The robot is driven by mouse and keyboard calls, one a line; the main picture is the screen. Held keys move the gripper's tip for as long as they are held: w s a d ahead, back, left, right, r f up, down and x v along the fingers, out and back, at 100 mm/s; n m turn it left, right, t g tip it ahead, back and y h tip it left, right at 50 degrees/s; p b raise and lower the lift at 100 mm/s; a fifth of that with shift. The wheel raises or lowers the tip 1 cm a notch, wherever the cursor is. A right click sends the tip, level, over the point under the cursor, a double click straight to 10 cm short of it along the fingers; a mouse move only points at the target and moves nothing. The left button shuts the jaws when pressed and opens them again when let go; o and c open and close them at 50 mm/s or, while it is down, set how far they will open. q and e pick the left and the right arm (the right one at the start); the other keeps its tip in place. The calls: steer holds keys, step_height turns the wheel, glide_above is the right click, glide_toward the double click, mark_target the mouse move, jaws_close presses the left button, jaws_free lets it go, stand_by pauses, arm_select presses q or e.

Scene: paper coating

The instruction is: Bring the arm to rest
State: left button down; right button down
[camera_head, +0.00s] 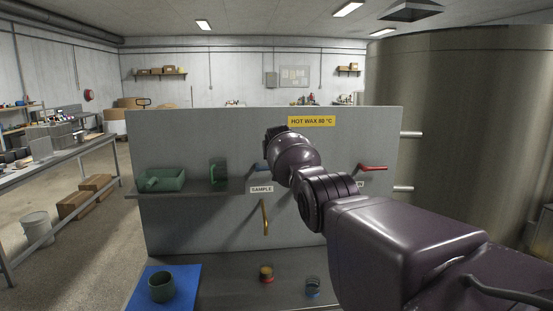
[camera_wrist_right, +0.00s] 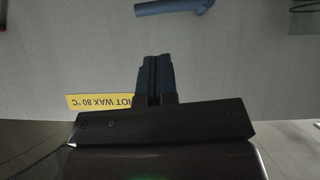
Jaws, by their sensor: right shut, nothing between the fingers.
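My right arm (camera_head: 400,240) reaches in from the right in the head view, in front of the grey panel (camera_head: 190,130). Its wrist hides the right gripper in that view. In the right wrist view my right gripper (camera_wrist_right: 155,62) is shut and empty, its dark fingers together. The fingers point at the panel area between the yellow hot wax sign (camera_head: 312,121) and a blue handle (camera_head: 262,167), apart from the handle as far as I can tell. The blue handle also shows at the top of the wrist view (camera_wrist_right: 175,7). My left gripper is out of view.
A shelf (camera_head: 238,188) on the panel holds a green tray (camera_head: 172,177) and a dark green mug (camera_head: 218,172). A red handle (camera_head: 373,168) and brass spout (camera_head: 265,217) stick out. Below are a cup (camera_head: 161,288) on a blue mat (camera_head: 187,275) and two small containers.

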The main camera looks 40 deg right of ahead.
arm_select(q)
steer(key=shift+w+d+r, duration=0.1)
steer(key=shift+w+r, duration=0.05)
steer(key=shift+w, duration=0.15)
